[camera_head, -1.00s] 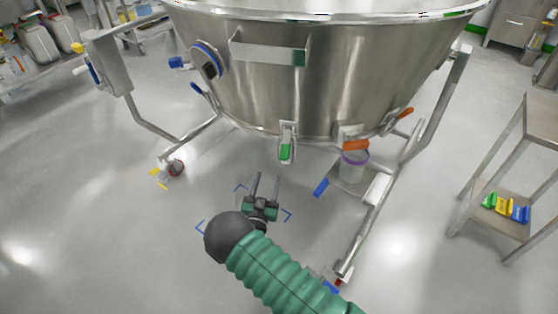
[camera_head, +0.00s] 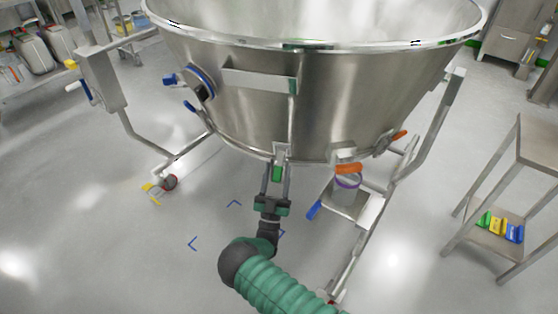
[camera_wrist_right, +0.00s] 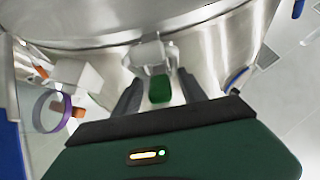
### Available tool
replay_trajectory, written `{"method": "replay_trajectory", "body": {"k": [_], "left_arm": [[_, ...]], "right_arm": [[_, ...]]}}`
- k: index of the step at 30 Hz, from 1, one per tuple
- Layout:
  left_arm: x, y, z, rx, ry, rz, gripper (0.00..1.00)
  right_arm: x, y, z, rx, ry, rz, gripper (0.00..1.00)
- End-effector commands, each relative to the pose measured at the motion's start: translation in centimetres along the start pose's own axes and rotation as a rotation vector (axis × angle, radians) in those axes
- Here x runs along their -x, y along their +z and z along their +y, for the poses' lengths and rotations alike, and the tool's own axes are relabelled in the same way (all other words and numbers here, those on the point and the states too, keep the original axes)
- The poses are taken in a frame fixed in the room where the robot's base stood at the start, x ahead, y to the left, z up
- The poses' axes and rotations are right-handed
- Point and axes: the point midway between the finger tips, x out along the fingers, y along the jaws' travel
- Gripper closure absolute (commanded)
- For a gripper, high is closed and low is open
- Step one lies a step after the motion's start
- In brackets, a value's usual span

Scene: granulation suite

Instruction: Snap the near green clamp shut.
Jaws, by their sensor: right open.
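The near green clamp (camera_head: 277,173) hangs at the lower rim of the large steel bowl (camera_head: 330,110), on the side facing me. Its green tab also shows in the right wrist view (camera_wrist_right: 159,88), below a pale metal bracket. My right gripper (camera_head: 276,172) is open, its two dark fingers pointing up at the bowl, one on each side of the green tab. In the right wrist view the fingers (camera_wrist_right: 160,92) flank the tab with gaps on both sides; contact does not show. My left gripper is not in view.
An orange handle (camera_head: 349,169) and a white container with a purple band (camera_head: 347,182) sit right of the clamp. A blue handle (camera_head: 314,210) juts out below. A steel shelf (camera_head: 480,242) with coloured pieces stands at right.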

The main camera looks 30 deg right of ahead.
Motion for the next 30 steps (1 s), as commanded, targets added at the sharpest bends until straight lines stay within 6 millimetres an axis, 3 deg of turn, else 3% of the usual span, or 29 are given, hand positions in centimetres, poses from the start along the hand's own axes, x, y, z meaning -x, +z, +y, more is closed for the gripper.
{"method": "replay_trajectory", "body": {"k": [5,14,25,30], "left_arm": [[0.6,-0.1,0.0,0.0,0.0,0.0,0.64],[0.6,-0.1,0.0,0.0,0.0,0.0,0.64],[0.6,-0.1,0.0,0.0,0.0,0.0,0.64],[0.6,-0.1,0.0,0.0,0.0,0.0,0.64]], "right_arm": [[-2.4,0.0,0.0,0.0,0.0,0.0,0.51],[-2.7,0.1,0.0,0.0,-0.001,-0.002,0.51],[-2.6,0.1,0.0,0.0,-0.001,-0.002,0.99],[-2.6,0.1,0.0,-0.001,-0.002,-0.002,1.0]]}}
